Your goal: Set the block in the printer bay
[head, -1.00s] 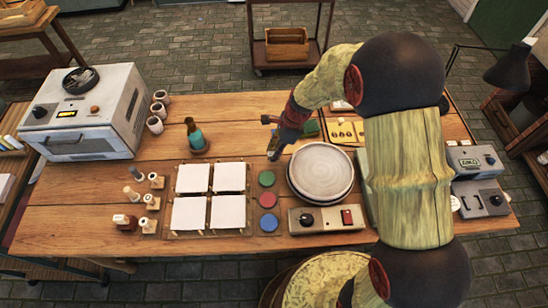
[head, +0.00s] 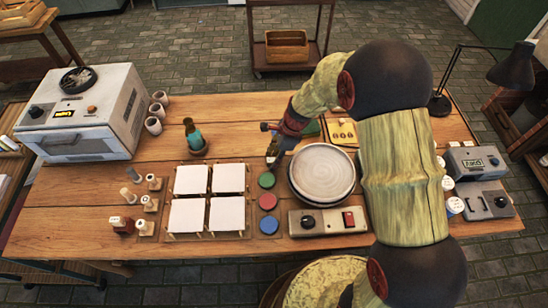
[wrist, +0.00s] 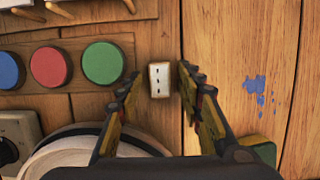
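A small white block (wrist: 160,79) with a column of dark dots lies on the wooden table, just beyond the green disc. In the wrist view my gripper (wrist: 156,82) is open, with one finger on each side of the block and a gap on both sides. I cannot tell which part is the printer bay.
Green (head: 266,180), red (head: 267,201) and blue (head: 269,224) discs lie beside a round pale plate (head: 322,172). White tiles (head: 188,215) on a rack are to the left. A bottle (head: 194,137) stands behind them. A kiln-like oven (head: 85,112) fills the far left.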

